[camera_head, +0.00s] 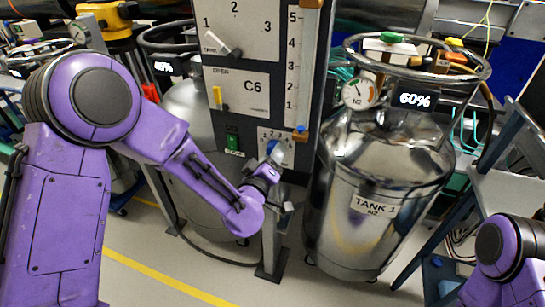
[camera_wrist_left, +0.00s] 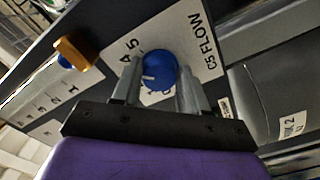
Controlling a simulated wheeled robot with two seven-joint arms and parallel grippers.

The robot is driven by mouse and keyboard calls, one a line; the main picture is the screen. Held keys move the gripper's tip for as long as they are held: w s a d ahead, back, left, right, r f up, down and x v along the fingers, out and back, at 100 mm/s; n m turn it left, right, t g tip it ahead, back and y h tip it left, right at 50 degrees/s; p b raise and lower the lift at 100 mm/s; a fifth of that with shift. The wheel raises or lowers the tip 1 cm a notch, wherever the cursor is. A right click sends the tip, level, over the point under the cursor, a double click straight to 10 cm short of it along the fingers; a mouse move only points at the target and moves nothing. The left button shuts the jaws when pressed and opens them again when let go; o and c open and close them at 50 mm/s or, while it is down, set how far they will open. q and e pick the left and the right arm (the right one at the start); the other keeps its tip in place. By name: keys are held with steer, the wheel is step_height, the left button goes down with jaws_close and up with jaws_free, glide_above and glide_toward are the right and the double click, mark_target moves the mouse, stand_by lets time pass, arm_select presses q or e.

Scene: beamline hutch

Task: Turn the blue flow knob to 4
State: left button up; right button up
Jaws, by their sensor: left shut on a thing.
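The blue flow knob (camera_head: 272,148) sits low on the grey panel, on a white dial plate (camera_head: 283,139) with numbers. My left gripper (camera_head: 266,172) reaches it from below and partly hides it. In the left wrist view the knob (camera_wrist_left: 158,71) lies between the two grey fingers of my left gripper (camera_wrist_left: 158,88), which is shut on it. The plate (camera_wrist_left: 196,32) there reads "C5 FLOW", with 4 and 5 left of the knob. A white mark on the knob points left; the exact number is unclear, with a finger beside it. My right gripper is out of view.
A flow scale (camera_head: 298,70) rises above the dial, with an orange block (camera_head: 301,136) at its foot, close to the knob. A green switch (camera_head: 232,142) is to the left. The steel tank (camera_head: 370,190) labelled "TANK 1" stands right of the panel.

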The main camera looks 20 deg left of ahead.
arm_select(q)
steer(key=shift+m, duration=0.5)
steer(key=o, duration=1.1)
steer(key=shift+c, duration=0.2)
steer(key=s+p, duration=0.1)
steer(key=s, duration=0.9)
steer(key=shift+s+a+p, duration=0.2)
steer(key=shift+s+p, duration=0.1)
steer(key=shift+p, duration=0.05)
